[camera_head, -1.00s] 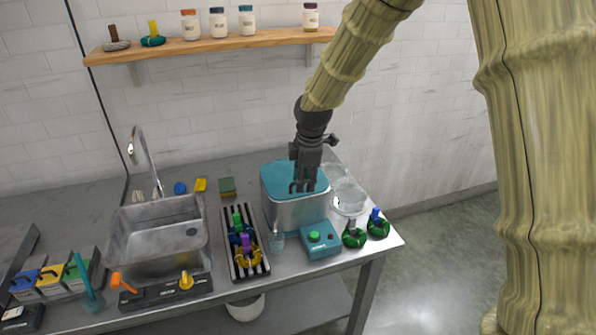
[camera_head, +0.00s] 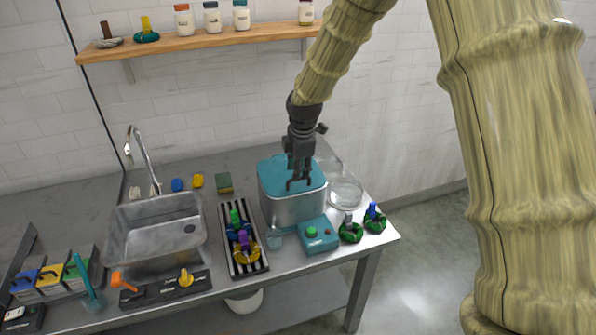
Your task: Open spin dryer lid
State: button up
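The spin dryer (camera_head: 292,211) is a silver metal box on the right part of the steel counter. Its teal lid (camera_head: 274,172) lies flat on top and looks closed. My gripper (camera_head: 298,187) points down over the right part of the lid, with its dark fingers apart and nothing visible between them. I cannot tell whether the fingertips touch the lid. A teal control box with a green button (camera_head: 316,236) stands in front of the dryer.
Clear glass bowls (camera_head: 346,192) stand right of the dryer. Green skeins (camera_head: 350,231) lie at the front right. A striped rack (camera_head: 232,258) with coloured skeins is left of the dryer, then the sink (camera_head: 155,235). A wooden shelf (camera_head: 200,42) with jars hangs above.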

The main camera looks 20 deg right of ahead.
jog(key=shift+w+f+p, duration=0.15)
jog(key=shift+f, duration=0.55)
jog(key=shift+w+f+p, duration=0.1)
jog(key=shift+f+p, duration=0.05)
jog(key=shift+f, duration=0.5)
grip_shut()
